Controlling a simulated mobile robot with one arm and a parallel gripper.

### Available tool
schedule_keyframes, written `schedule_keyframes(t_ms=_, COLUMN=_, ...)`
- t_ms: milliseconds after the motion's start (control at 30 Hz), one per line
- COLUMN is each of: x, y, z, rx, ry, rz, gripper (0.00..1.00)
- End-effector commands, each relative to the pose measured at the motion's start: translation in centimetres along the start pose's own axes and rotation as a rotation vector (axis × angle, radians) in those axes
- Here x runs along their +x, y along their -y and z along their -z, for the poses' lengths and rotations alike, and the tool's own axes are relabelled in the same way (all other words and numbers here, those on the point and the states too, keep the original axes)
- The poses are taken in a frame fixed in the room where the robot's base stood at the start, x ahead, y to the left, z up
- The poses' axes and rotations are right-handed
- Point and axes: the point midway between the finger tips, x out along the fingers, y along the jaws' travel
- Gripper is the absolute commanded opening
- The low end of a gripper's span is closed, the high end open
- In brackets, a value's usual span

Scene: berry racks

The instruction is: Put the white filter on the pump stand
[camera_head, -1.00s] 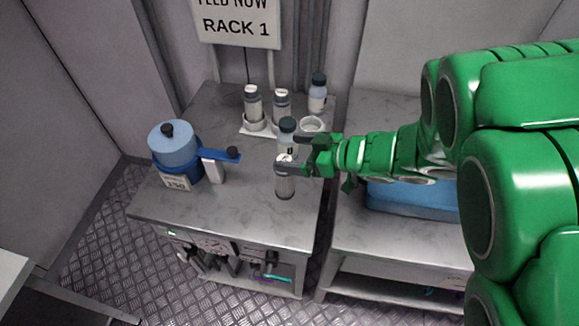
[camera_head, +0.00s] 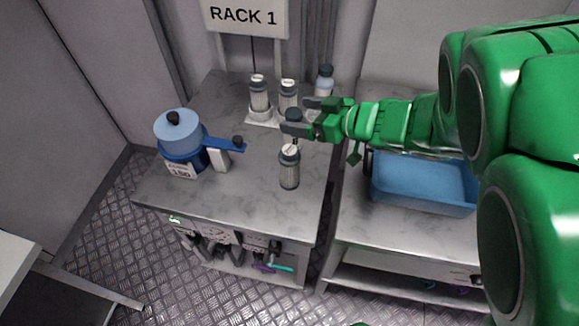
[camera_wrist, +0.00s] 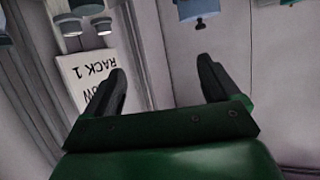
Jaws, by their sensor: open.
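A filter (camera_head: 289,171) with a white top, dark collar and grey body stands upright near the bench's front right. Two similar white-topped filters (camera_head: 258,94) (camera_head: 288,92) stand in a white stand (camera_head: 262,119) at the back; whether this is the pump stand, I cannot tell. My gripper (camera_head: 302,116) is open above the bench, behind the front filter and apart from it.
A blue pot (camera_head: 178,134) with a long handle stands on the bench's left. A pale blue bottle (camera_head: 324,80) stands at the back right. A blue bin (camera_head: 420,185) sits on the bench to the right.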

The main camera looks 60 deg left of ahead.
Motion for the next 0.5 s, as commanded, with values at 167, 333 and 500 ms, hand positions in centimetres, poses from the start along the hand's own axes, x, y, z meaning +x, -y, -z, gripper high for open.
schedule_keyframes(t_ms=167, x=0.0, y=-2.6, z=2.4, rx=0.106, ry=-0.06, rz=-0.115, gripper=0.89)
schedule_keyframes(t_ms=333, x=-0.7, y=-5.8, z=5.0, rx=0.26, ry=-0.144, rz=-0.247, gripper=0.89)
schedule_keyframes(t_ms=500, x=-2.5, y=-9.6, z=7.5, rx=0.523, ry=-0.277, rz=-0.414, gripper=0.89)
